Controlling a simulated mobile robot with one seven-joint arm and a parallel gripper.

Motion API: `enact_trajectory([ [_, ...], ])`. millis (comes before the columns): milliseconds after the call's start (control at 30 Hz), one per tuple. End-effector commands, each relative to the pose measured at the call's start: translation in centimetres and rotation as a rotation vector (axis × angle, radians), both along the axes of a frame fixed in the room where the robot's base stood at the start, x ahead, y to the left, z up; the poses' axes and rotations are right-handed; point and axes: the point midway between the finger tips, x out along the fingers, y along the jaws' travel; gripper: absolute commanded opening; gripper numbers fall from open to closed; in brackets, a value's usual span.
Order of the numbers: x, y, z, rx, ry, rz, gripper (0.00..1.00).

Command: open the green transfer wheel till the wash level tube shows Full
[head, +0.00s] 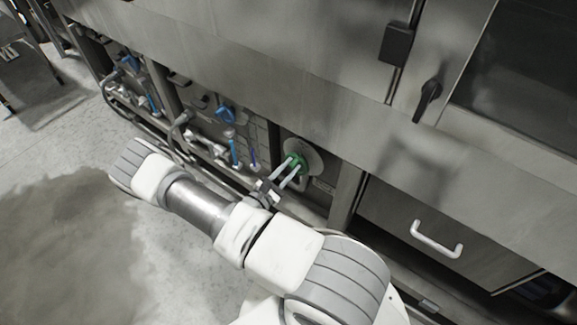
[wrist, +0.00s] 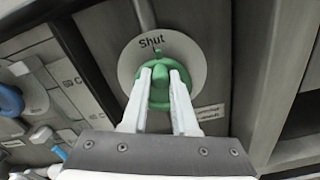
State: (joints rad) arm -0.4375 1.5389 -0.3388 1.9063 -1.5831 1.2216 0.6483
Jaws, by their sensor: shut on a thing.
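The green transfer wheel (head: 296,160) sits on a round grey plate low on the washer's front. In the wrist view the wheel (wrist: 158,58) is under the word "Shut" on the plate (wrist: 192,62). My gripper (wrist: 162,78) has its two pale fingers on either side of the wheel's raised green grip, shut on it; in the head view the gripper (head: 291,168) reaches the wheel from below left.
A blue wheel (head: 225,114) is to the left on the same panel, with pipes and small fittings around it. A drawer with a white handle (head: 437,240) is to the right. A black latch handle (head: 427,100) is above. Open floor (head: 60,130) lies at left.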

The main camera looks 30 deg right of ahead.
Motion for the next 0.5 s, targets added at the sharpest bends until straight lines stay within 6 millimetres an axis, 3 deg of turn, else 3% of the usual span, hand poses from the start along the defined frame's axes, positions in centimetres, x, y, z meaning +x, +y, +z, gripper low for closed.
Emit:
enact_trajectory([
  [500,-1.4,-0.4,-0.4,0.158,-0.448,0.000,0.00],
])
